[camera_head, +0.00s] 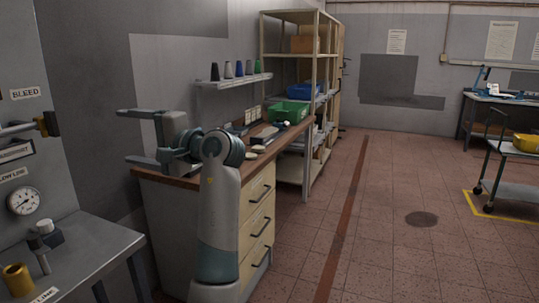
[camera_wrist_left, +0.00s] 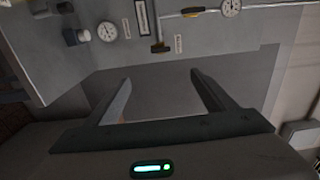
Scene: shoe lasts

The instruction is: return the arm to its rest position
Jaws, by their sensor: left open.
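My left gripper (camera_head: 123,135) is raised at the left end of the wooden-topped workbench (camera_head: 165,181). Its two fingers point left and stand wide apart, with nothing between them. In the left wrist view the open fingers (camera_wrist_left: 160,80) also show empty, pointing toward a grey panel with gauges (camera_wrist_left: 108,31). My left arm stands upright in front of the bench and hides part of its front. My right arm and gripper are in neither view.
A grey side table (camera_head: 95,258) with a brass cylinder (camera_head: 17,279) stands at the lower left, below a gauge panel. A wall shelf (camera_head: 232,82) holds several small coloured items.

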